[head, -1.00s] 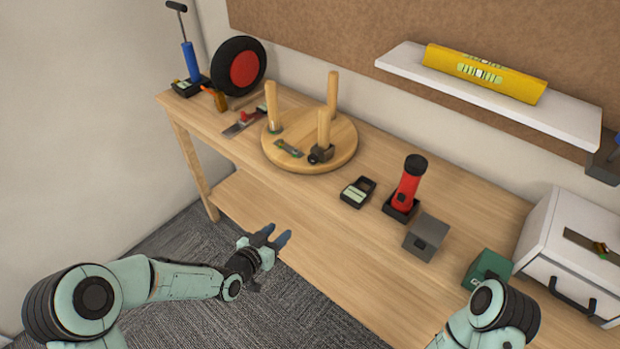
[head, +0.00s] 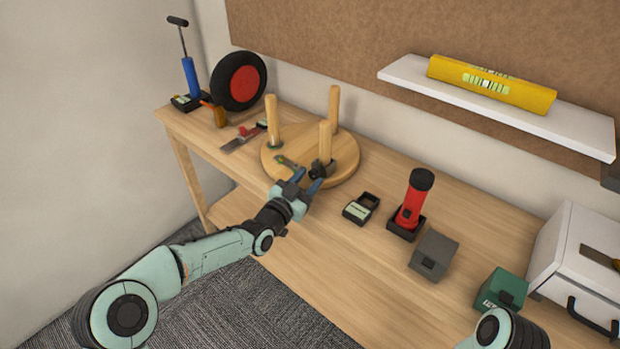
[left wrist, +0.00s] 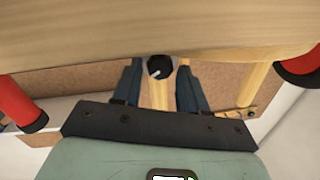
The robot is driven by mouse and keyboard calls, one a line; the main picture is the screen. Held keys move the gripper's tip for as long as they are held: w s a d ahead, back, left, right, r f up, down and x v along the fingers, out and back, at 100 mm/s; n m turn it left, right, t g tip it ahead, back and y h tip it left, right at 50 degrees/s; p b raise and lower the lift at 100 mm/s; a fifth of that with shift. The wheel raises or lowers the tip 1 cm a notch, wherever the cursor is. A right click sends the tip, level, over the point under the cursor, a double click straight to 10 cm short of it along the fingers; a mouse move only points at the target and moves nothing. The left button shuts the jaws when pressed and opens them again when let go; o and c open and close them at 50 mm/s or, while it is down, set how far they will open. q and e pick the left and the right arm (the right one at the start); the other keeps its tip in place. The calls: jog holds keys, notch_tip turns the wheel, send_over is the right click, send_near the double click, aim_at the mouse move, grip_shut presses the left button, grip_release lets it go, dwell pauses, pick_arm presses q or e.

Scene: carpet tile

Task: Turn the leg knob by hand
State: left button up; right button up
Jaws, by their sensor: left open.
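The round wooden stool top (head: 345,166) lies on the workbench with three legs pointing up. The front leg (head: 325,140) has a dark bracket with a black knob (head: 318,168) at its foot. In the left wrist view the knob (left wrist: 160,66) shows as a dark disc with a pale mark, between and just beyond the fingertips. My right gripper is out of view.
A small black box (head: 361,208), a red flashlight (head: 412,203), a grey box (head: 434,256) and a green box (head: 500,290) stand to the right. A scraper (head: 240,139), a wheel (head: 238,81) and a blue pump (head: 190,78) are at the left end.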

pick_arm(q)
jog(key=shift+w+d, duration=0.35)
jog(key=shift+w, duration=0.2)
jog(key=c, duration=0.7)
jog(key=shift+n+b, duration=0.45)
jog(key=shift+n, duration=0.45)
jog(key=shift+c, duration=0.2)
jog(key=shift+n, duration=0.5)
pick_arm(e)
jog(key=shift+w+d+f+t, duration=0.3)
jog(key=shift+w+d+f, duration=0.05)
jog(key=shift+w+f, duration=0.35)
pick_arm(q)
jog(key=o, duration=0.7)
jog(key=shift+o, duration=0.2)
